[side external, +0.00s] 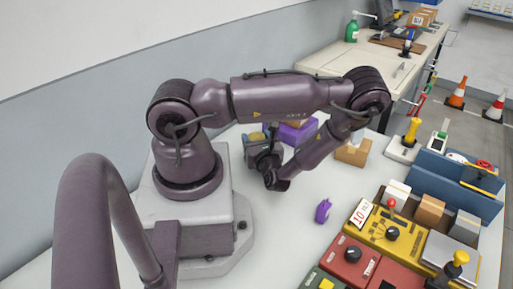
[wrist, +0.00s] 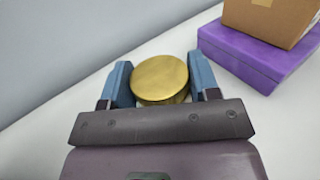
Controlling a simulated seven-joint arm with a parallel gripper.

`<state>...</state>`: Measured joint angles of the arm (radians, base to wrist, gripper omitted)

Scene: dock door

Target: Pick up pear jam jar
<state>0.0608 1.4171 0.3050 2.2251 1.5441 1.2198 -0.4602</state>
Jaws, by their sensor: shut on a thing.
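A jar with a round gold lid (wrist: 160,78) stands between the two blue fingers of my gripper (wrist: 161,72) in the wrist view. The fingers are shut on the jar's sides. Its label and most of its body are hidden below the lid, so I cannot read that it is pear jam. In the side external view my gripper (side external: 258,136) points away from the camera, at the back of the white table near the wall. Only a small yellowish patch of the jar shows there. I cannot tell whether the jar touches the table.
A purple box (wrist: 262,55) with a cardboard box (wrist: 275,18) on top stands close to the right of the jar. Another cardboard box (side external: 352,152) and a small purple object (side external: 323,211) lie further right. Control boxes, including a yellow one (side external: 385,237), fill the table's right side.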

